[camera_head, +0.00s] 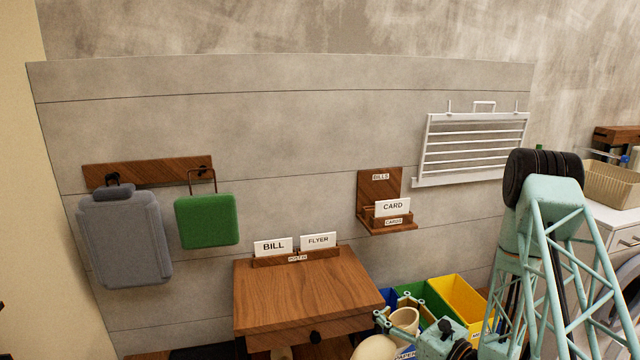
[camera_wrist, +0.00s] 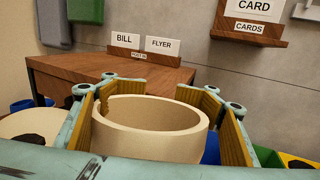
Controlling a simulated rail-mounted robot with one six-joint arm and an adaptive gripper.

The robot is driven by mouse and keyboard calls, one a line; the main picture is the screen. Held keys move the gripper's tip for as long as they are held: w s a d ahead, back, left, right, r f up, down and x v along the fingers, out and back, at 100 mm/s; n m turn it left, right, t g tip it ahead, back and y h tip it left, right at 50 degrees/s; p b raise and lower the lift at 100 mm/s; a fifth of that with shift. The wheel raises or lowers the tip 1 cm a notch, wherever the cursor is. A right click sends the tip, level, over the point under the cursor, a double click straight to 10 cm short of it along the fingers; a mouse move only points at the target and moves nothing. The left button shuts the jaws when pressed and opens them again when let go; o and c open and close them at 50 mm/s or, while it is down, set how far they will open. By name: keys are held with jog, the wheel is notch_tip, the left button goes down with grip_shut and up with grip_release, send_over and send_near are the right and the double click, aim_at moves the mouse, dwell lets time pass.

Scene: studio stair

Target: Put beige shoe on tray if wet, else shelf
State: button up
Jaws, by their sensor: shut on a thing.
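A beige shoe (camera_head: 375,348) with a tall, round, open shaft shows at the bottom of the head view. My gripper (camera_head: 400,308) is shut on the shaft, with a finger on each side. In the wrist view the shaft (camera_wrist: 155,125) stands between the ribbed pads of my gripper (camera_wrist: 165,92). A pale rounded surface with a dark patch (camera_wrist: 30,137) shows at its lower left; I cannot tell whether the patch is wetness. A dark flat thing (camera_head: 205,353), perhaps the tray, is cut off at the bottom edge. I cannot clearly identify the shelf.
A wooden desk (camera_head: 300,295) with BILL and FLYER cards stands behind the shoe. Yellow (camera_head: 455,298), green and blue bins are close behind my gripper. A CARD holder (camera_head: 382,205) and white rack (camera_head: 470,147) hang on the wall. A grey bag (camera_head: 125,238) and green bag (camera_head: 207,221) hang left.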

aim_at(394, 320)
jog(key=shift+m+t+h, duration=0.6)
jog(key=shift+m+h, duration=0.1)
jog(key=shift+h, duration=0.2)
jog(key=shift+s+d+f, duration=0.2)
jog(key=shift+s+f, duration=0.4)
jog(key=shift+f, duration=0.2)
jog(key=shift+s+d+f, duration=0.2)
jog(key=shift+s+f, duration=0.4)
jog(key=shift+f, duration=0.15)
jog(key=shift+r, duration=0.1)
jog(key=shift+c, duration=0.2)
